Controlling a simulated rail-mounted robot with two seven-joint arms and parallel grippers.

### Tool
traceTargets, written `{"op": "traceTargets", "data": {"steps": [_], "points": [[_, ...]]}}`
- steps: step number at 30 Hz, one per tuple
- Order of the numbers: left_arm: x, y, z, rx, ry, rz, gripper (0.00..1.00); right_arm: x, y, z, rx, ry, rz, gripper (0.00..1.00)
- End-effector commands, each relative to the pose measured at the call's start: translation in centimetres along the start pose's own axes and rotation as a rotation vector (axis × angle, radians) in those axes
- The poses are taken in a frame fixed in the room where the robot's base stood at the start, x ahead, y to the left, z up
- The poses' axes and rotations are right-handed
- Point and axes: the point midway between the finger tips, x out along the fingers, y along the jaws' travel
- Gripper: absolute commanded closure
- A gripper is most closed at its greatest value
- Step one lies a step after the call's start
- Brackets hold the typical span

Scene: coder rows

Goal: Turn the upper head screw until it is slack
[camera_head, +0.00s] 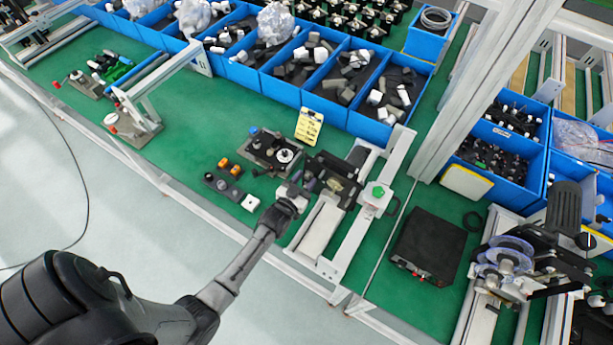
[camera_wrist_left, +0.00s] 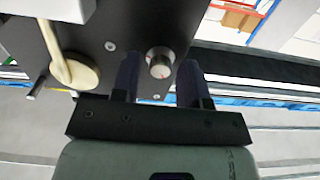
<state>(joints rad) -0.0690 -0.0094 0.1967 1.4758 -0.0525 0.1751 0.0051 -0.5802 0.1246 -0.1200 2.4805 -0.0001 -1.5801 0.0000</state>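A round silver screw (camera_wrist_left: 160,62) stands out from a dark plate (camera_wrist_left: 120,25) in the left wrist view. I take it for the upper head screw. My left gripper (camera_wrist_left: 160,78) has its two dark fingers apart, one on each side of this screw, with a narrow gap on both sides. In the head view my left gripper (camera_head: 303,187) is at the left side of the dark coder head (camera_head: 335,177). The screw cannot be made out there. My right gripper is in neither view.
A cream disc (camera_wrist_left: 78,68) on a post sits left of the fingers in the wrist view. In the head view, a fixture with a white dial (camera_head: 284,156), a button box (camera_head: 230,186) and a yellow card (camera_head: 309,126) are close by. Blue bins (camera_head: 345,128) line the back.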

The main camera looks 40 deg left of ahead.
Motion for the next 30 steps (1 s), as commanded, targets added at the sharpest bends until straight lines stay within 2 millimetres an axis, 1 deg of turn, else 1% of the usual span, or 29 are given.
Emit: {"op": "traceTargets", "data": {"steps": [7, 21, 25, 30], "points": [[-0.4, 0.0, -0.1, 0.002, -0.002, 0.0, 0.6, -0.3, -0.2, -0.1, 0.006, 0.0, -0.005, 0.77], [-3.9, 0.0, -0.1, 0.003, 0.0, 0.0, 0.6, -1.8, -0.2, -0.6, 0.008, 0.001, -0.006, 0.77], [-4.6, 0.0, -0.1, 0.003, -0.001, 0.0, 0.6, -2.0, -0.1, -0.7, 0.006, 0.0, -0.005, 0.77], [-5.0, 0.0, 0.0, 0.003, 0.0, 0.0, 0.6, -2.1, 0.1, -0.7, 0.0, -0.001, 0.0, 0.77]]}}
